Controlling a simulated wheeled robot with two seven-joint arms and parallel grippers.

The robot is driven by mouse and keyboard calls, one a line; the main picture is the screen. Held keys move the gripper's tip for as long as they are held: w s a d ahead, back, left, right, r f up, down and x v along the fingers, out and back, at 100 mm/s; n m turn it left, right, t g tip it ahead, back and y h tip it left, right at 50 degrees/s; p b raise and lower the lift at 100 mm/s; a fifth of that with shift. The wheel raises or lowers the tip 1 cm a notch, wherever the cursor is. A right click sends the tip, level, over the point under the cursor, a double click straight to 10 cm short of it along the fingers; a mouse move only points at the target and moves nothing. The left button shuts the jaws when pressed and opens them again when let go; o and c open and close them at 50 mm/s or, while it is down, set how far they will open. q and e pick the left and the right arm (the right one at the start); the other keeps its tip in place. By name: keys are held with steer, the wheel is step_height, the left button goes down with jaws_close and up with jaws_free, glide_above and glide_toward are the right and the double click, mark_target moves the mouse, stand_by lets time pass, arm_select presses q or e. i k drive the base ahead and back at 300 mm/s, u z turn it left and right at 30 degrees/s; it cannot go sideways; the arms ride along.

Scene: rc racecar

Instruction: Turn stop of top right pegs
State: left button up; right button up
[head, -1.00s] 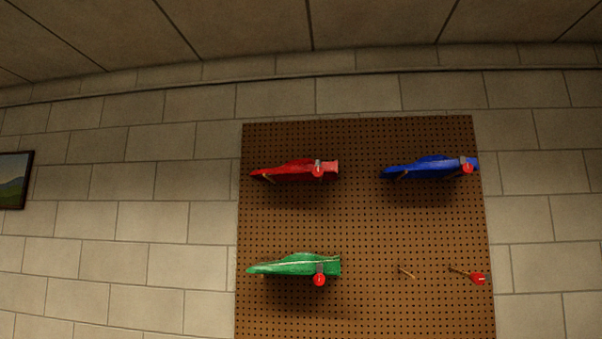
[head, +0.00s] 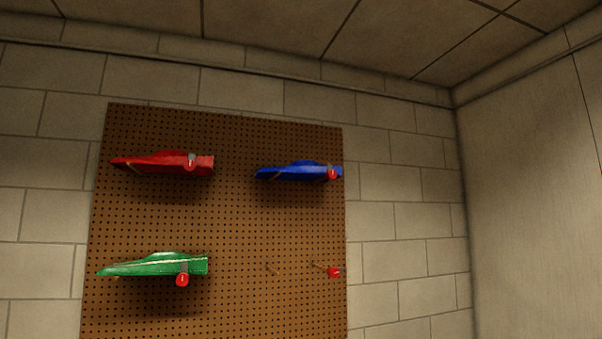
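A brown pegboard (head: 230,225) hangs on the block wall, left of centre in the head view. A blue car (head: 300,172) rests at its top right on pegs. A red round stop (head: 333,174) sits at the right end of the blue car, on the right peg there. The left peg (head: 276,175) under the blue car is partly visible. The stop's exact turn is too small to tell. Neither of my grippers is in view.
A red car (head: 165,163) with a red stop (head: 190,165) sits top left. A green car (head: 155,266) with a red stop (head: 182,280) sits bottom left. The bottom right pegs hold no car; one carries a red stop (head: 334,272). A side wall (head: 530,200) stands at the right.

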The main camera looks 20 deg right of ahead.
mark_target(330, 174)
steer(key=k, duration=0.55)
steer(key=z, duration=0.15)
steer(key=i, duration=0.4)
steer(key=z, duration=0.95)
steer(key=i, duration=1.1)
steer(key=z, duration=0.75)
